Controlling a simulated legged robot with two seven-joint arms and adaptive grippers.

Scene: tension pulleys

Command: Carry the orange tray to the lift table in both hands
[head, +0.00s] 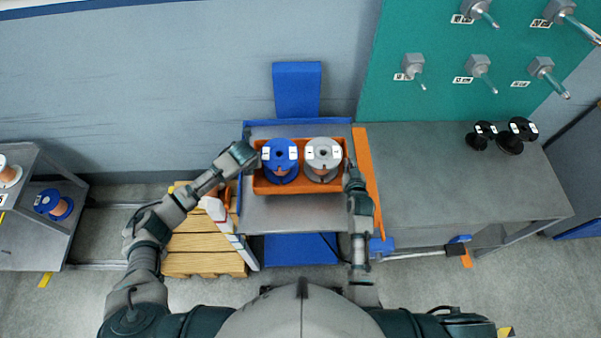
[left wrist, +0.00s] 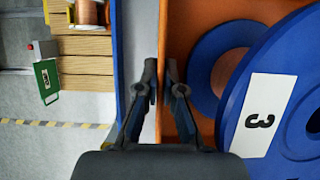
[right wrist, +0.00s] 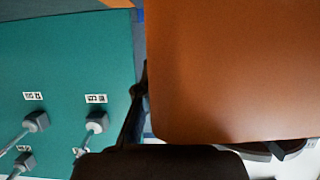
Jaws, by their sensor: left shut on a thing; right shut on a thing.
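The orange tray (head: 300,188) is over the grey top of the blue-edged lift table (head: 285,215) in the head view. I cannot tell whether it rests on the table or hangs just above it. It carries a blue spool (head: 280,160) and a grey spool (head: 323,158), side by side. My left gripper (head: 252,160) is shut on the tray's left wall, which also shows in the left wrist view (left wrist: 178,30). My right gripper (head: 349,172) is shut on the right wall. In the right wrist view, the tray (right wrist: 230,70) hides one of its fingers.
A grey bench (head: 450,185) with black spools (head: 512,135) stands at right, below a teal peg board (head: 440,90). A wooden pallet (head: 205,245) lies at lower left. A shelf with spools (head: 45,225) stands at far left.

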